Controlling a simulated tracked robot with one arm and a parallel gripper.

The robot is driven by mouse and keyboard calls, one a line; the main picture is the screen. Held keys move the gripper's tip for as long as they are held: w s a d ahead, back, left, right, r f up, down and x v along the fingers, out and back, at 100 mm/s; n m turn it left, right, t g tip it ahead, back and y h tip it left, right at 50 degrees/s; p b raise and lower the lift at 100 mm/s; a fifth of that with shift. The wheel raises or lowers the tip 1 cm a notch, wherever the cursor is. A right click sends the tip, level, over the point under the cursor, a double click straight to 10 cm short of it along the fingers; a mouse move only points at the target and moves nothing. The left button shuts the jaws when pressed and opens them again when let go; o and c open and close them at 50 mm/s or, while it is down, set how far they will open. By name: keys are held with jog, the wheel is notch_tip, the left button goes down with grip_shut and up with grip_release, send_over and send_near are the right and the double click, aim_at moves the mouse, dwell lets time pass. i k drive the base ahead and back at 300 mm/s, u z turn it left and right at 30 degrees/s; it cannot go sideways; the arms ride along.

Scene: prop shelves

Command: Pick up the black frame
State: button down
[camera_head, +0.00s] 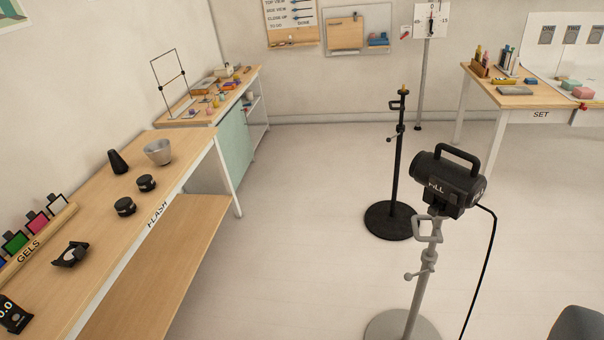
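A thin black open frame (172,81) stands upright at the near left end of the far bench (190,122), by the left wall. It is a wire-like rectangle with a crossbar that has a small dark knob at each side. It looks small and far off. Its foot is hard to make out.
The FLASH bench (150,222) fills the left side, with gels, dark round parts and a silver cup (158,152). The FILL lamp (447,183) on its grey stand and a black stand (392,215) are at right. Floor between bench and stands is clear.

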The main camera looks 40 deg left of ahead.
aim_at(76, 251)
jog(key=k, duration=1.65)
jog(key=z, duration=0.6)
jog(key=i, duration=1.6)
jog(key=u, duration=2.9)
jog(key=i, duration=0.25)
jog(key=u, duration=0.05)
